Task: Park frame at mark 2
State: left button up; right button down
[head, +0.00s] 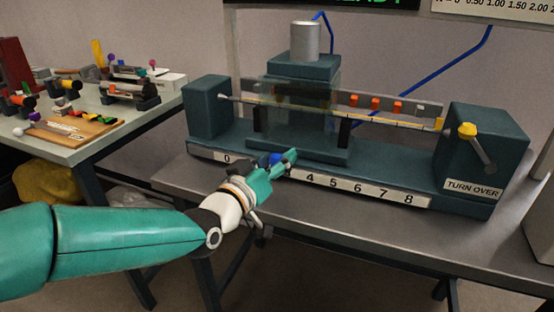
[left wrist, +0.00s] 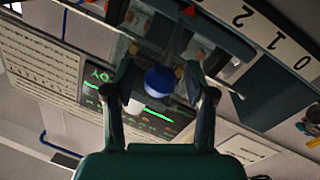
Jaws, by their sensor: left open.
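The frame (head: 300,92) is a dark teal sliding block with a clear panel and a grey cylinder on top, standing on the bench machine left of its middle. A blue knob (head: 276,159) sits low on its front; it also shows in the left wrist view (left wrist: 160,80). My left gripper (head: 281,165) is open, with its fingers on either side of the knob. I cannot tell whether they touch it. The number strip (head: 362,188) shows 0 and 4 to 8; my gripper hides the digits between. In the left wrist view, a red pointer (left wrist: 190,10) lies beyond the 2 (left wrist: 238,19), away from 0.
A yellow-capped crank (head: 468,131) is on the right end block, above a "TURN OVER" label (head: 473,189). Orange pieces (head: 375,104) line the rail right of the frame. A side table (head: 80,150) at left holds small parts. A blue tube (head: 447,68) runs behind.

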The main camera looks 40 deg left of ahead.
pick_arm(q)
grip_shut()
dwell(0.3)
pick_arm(e)
jog(key=shift+f, duration=0.15)
